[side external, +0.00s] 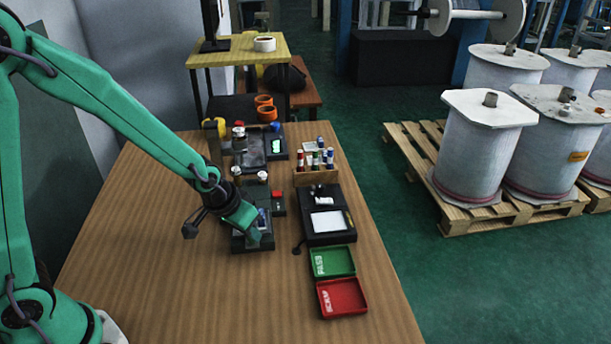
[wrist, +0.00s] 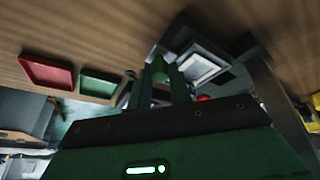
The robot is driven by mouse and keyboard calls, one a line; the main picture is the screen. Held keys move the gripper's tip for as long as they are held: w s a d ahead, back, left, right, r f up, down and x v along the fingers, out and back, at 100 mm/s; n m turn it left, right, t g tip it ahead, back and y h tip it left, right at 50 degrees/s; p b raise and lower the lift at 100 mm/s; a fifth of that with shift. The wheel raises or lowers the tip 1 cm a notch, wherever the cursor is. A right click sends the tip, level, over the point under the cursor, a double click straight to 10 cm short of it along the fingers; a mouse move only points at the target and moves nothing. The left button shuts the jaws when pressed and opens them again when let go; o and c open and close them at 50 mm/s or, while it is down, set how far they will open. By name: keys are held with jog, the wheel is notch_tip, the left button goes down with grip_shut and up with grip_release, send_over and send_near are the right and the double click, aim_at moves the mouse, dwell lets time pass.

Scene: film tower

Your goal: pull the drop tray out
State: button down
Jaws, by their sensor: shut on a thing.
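My gripper (side external: 254,233) reaches down from the left to the low dark drop tray (side external: 239,246) at the front of the machine's column in the side external view. In the wrist view my gripper's fingers (wrist: 158,85) are close together, with a small green piece between their tips. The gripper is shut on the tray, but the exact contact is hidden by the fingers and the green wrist. The rest of the tray is partly covered by my gripper.
A black box with a white panel (side external: 328,221) stands close right of my gripper. A green tray (side external: 333,262) and a red tray (side external: 342,297) lie in front of it. A wooden rack (side external: 315,176) holds several small bottles. The wooden table is clear at front left.

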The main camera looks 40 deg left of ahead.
jog(key=shift+s+d, duration=0.3)
jog(key=shift+d, duration=0.1)
jog(key=c, duration=1.3)
grip_release()
jog(key=shift+a+r, duration=0.1)
jog(key=shift+s+r, duration=0.2)
jog(key=shift+r, duration=0.35)
jog(key=v, duration=0.6)
jog(key=shift+r, duration=0.25)
jog(key=shift+s, duration=0.15)
